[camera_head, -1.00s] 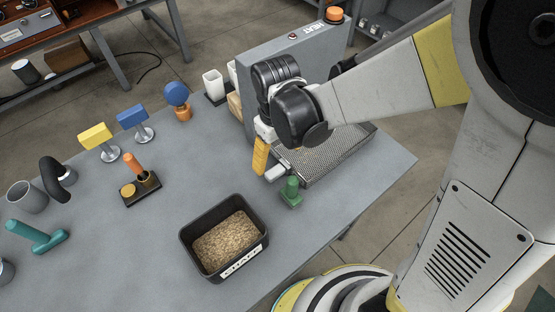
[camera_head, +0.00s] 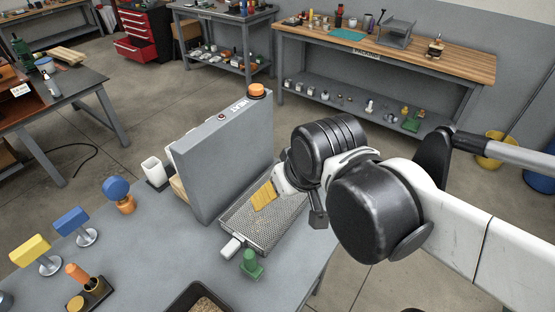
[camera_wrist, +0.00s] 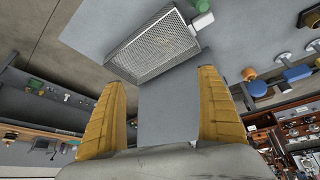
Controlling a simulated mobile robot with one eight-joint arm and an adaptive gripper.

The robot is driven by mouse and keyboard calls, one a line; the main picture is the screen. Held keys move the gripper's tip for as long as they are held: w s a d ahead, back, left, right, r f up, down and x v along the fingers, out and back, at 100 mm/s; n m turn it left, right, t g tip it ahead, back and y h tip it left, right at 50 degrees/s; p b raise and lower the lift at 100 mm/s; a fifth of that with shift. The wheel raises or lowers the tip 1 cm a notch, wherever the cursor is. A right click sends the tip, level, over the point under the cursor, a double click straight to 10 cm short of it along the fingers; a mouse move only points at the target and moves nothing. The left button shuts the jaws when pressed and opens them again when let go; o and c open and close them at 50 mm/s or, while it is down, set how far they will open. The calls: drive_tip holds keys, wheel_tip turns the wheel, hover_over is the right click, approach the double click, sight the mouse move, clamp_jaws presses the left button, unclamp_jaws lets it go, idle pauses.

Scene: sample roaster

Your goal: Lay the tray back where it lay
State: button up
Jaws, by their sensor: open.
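The tray (camera_head: 262,226) is a shallow mesh tray with a pale rim and a white handle (camera_head: 232,247) at its near end. It lies at the table's right side, alongside the grey upright HEAT housing (camera_head: 225,160). The tray also shows in the wrist view (camera_wrist: 150,45), with its handle (camera_wrist: 203,22) at the upper right. My gripper (camera_head: 263,195) appears above the tray in the head view, its yellow fingers hiding part of the mesh. In the wrist view my gripper (camera_wrist: 162,78) is wide open with nothing held, the housing showing between its fingers.
A green knob (camera_head: 251,264) stands close to the tray's handle. The chaff bin (camera_head: 196,300) is at the near edge of view. Blue and yellow pieces (camera_head: 72,222) stand to the left. White cups (camera_head: 154,172) stand left of the housing.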

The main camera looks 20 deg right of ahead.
drive_tip(key=shift+s+d+r+m+t, duration=0.25)
drive_tip(key=shift+s+d+m+t, duration=0.15)
drive_tip(key=shift+d, duration=0.25)
drive_tip(key=shift+s+d+r+m+t, duration=0.2)
drive_tip(key=shift+s+d+m+t, duration=0.1)
drive_tip(key=shift+s+d+t, duration=0.25)
